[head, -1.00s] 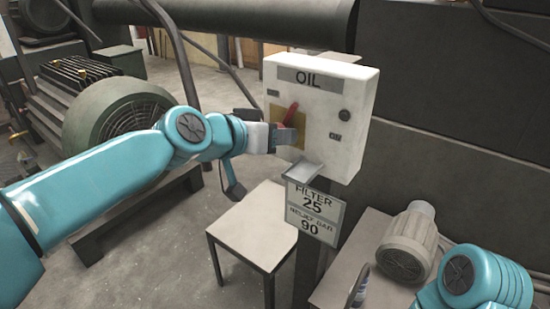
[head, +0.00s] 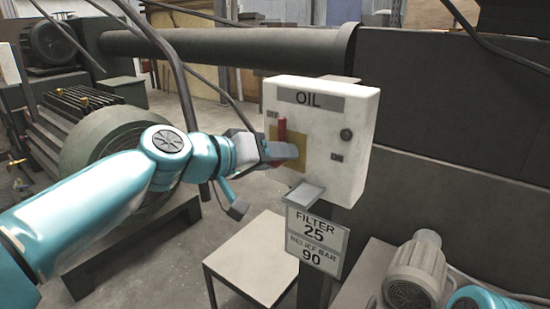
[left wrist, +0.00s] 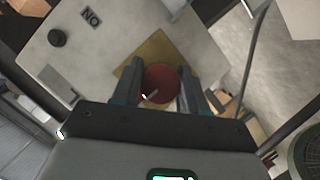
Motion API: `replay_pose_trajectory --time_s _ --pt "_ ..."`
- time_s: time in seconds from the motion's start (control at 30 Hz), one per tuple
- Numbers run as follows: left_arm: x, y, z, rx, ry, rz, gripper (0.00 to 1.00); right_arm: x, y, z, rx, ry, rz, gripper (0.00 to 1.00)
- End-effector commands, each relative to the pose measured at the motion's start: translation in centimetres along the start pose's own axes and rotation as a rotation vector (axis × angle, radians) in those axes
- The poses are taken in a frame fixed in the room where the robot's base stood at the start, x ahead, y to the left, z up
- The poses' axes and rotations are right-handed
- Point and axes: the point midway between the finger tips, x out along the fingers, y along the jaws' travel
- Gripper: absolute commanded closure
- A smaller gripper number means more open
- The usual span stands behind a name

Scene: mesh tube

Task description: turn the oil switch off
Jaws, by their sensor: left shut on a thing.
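The white oil switch box (head: 343,138) carries an OIL plate (head: 318,99), with OFF at the upper left and ON at the right. In the left wrist view, the round red lever end (left wrist: 161,84) sits between the two fingers of the left gripper (left wrist: 161,73), and the yellow plate shows behind. The fingers hide the lever's base in the head view. My right gripper is out of view.
A small tray (head: 303,195) and a FILTER 25 sign (head: 317,239) hang below the box. A pale stool or table (head: 255,262) stands beneath, a grey motor (head: 415,275) at the lower right. A large green motor (head: 115,130) is behind my left arm.

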Motion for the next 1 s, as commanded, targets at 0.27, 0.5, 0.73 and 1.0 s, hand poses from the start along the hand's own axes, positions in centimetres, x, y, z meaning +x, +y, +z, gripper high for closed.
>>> replay_pose_trajectory --time_s 0.27,0.5,0.73,1.0 --pt "-0.1 0.1 -0.2 -0.003 0.007 0.002 0.88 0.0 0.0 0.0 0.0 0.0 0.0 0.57" --pt "-0.1 0.1 -0.1 -0.002 0.005 0.001 0.33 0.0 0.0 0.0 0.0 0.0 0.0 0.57" --pt "-0.8 0.1 -0.2 -0.001 0.005 0.0 0.33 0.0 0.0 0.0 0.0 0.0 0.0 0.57" --pt "-6.9 0.1 -0.3 -0.002 0.009 -0.001 0.33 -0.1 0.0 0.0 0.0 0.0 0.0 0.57"
